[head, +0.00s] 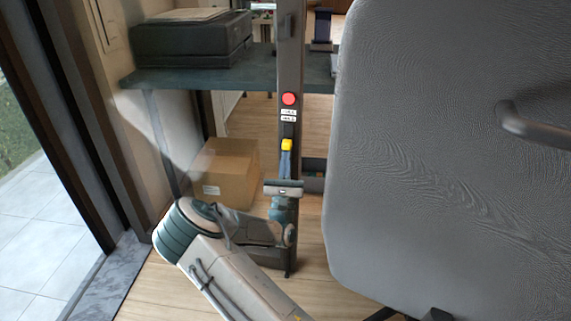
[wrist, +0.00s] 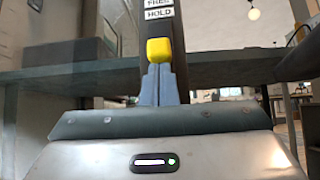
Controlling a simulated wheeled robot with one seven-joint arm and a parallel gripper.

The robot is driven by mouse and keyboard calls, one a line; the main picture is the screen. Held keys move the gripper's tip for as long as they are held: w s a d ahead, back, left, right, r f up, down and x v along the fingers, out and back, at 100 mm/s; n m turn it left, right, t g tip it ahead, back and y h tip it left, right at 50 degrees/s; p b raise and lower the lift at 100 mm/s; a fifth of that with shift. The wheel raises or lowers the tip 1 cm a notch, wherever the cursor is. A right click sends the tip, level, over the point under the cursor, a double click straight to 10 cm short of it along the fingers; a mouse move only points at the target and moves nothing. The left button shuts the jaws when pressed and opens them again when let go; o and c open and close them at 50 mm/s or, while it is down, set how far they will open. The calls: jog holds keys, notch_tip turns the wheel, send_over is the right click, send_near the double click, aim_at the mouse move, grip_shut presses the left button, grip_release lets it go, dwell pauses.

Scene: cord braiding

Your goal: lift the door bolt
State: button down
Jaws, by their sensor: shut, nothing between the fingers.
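A yellow knob (head: 286,145), which looks like the door bolt, sits on the dark upright post (head: 290,60) below a dark slot. The knob also shows in the wrist view (wrist: 159,50), upright and centred. My gripper (head: 286,156) has its blue-grey fingers pressed together and pointing up, directly under the knob. In the wrist view the fingertips (wrist: 159,68) meet the knob's lower edge; I cannot tell if they touch it. Nothing shows between the fingers. Two white labels (head: 289,115) sit above the slot; in the wrist view the lower one reads HOLD (wrist: 159,14).
A red button (head: 289,98) is above the labels. A large grey panel (head: 440,150) with a handle (head: 530,125) stands close on the right. A shelf (head: 190,77) carries a dark case (head: 190,45). A cardboard box (head: 230,170) sits behind my arm.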

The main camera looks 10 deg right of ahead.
jog(key=shift+r, duration=0.1)
notch_tip(320, 180, up, 3)
jog(key=p, duration=0.4)
jog(key=shift+r, duration=0.25)
jog(key=p, duration=0.1)
send_near(286, 147)
jog(key=f, duration=0.5)
jog(key=shift+s+a+f, duration=0.15)
jog(key=shift+s+f, duration=0.1)
jog(key=shift+s, duration=0.15)
